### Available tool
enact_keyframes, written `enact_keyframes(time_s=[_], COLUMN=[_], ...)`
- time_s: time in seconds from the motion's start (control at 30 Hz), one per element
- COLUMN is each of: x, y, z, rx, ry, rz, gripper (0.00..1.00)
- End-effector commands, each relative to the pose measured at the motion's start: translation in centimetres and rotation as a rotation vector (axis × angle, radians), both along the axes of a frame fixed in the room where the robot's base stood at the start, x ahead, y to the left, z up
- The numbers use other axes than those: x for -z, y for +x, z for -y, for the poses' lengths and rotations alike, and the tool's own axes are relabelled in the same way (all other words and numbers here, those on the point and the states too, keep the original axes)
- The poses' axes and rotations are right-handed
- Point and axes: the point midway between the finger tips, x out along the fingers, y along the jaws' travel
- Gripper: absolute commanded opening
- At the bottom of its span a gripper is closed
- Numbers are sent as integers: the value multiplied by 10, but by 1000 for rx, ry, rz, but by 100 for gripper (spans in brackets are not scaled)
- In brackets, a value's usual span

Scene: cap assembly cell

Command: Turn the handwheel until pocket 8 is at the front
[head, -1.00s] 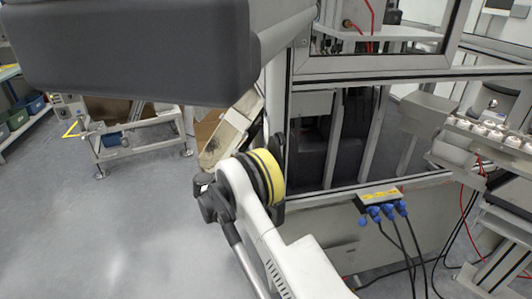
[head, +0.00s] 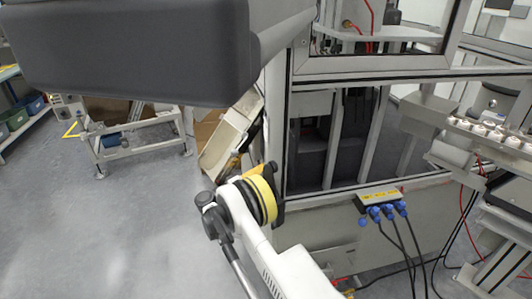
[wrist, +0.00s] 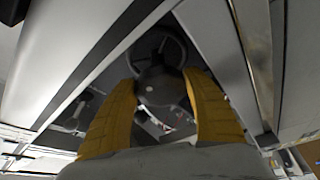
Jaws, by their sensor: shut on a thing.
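In the wrist view my gripper (wrist: 160,80) has its two yellow fingers on either side of a dark grey round part, which looks like the hub or knob of the handwheel (wrist: 160,92). The fingers are closed on it. A dark curved rim shows just beyond the fingertips. In the head view a bit of yellow finger (head: 232,164) shows behind my arm's yellow-banded joint. The handwheel is hidden there by my arm and the machine's corner post. No pocket or pocket number can be read in either view.
The machine frame (head: 370,70) stands right of my arm, with a sloping chute (head: 227,130) at its left. A power strip with blue plugs (head: 380,200) and hanging cables is on its lower panel. A conveyor stand (head: 135,140) is at the left. The floor between is clear.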

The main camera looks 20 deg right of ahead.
Motion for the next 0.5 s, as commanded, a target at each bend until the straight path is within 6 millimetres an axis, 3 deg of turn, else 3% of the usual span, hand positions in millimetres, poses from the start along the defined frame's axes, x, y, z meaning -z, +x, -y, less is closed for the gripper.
enact_keyframes(time_s=[0.5], x=[-5], y=[-1], z=[-2], rx=[4], ry=[-40], rz=[148], gripper=[28])
